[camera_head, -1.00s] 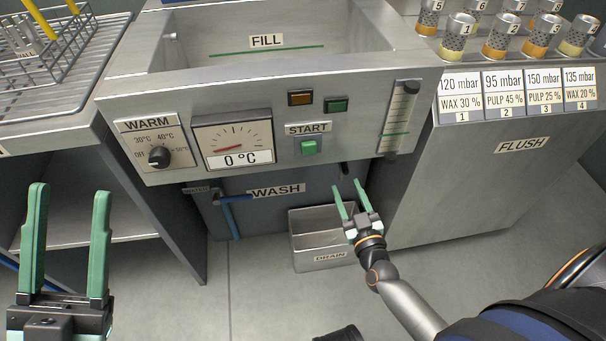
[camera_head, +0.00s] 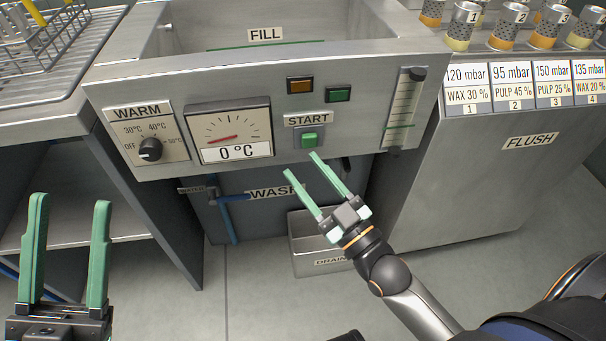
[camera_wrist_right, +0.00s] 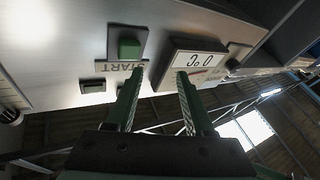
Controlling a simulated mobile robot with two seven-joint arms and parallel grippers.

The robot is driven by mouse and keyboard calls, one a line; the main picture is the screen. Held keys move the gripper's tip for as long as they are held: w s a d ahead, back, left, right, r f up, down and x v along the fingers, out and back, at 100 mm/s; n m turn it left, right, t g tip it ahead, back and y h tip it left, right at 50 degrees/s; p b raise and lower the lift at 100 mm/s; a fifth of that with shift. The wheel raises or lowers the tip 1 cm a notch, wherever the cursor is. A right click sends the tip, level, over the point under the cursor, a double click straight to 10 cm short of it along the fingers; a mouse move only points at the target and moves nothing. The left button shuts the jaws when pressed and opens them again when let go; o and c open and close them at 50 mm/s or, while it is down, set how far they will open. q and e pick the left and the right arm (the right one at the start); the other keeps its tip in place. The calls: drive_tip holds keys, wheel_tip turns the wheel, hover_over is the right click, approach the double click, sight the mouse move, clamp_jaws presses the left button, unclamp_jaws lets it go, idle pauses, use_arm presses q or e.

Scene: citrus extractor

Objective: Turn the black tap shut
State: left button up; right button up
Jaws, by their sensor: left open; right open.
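A small dark part (camera_head: 346,163), which looks like the black tap, shows under the tank's front edge above the drain bin (camera_head: 305,262). It is too small to tell how its handle is turned. My right gripper (camera_head: 300,163) is open and empty, just left of the dark part and below the green START button (camera_head: 309,139). In the right wrist view my right gripper (camera_wrist_right: 160,73) shows both fingers apart, pointing toward the panel with the START button (camera_wrist_right: 129,48) and the gauge (camera_wrist_right: 196,62). My left gripper (camera_head: 71,200) is open and empty at the lower left.
The tank front carries the WARM knob (camera_head: 150,149), the gauge (camera_head: 232,131) and a sight tube (camera_head: 404,105). The FLUSH cabinet (camera_head: 480,180) stands right. Clear floor lies in front.

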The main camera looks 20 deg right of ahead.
use_arm(q)
drive_tip(key=shift+f+b, duration=0.7)
drive_tip(key=shift+f, duration=0.2)
use_arm(e)
drive_tip(key=s+a+r+n+t+y, duration=0.1)
drive_tip(key=s+a+r+n+y, duration=0.1)
drive_tip(key=r, duration=0.3)
drive_tip(key=shift+s+a+r+t+y, duration=0.3)
drive_tip(key=shift+s+y, duration=0.2)
drive_tip(key=shift+s, duration=0.3)
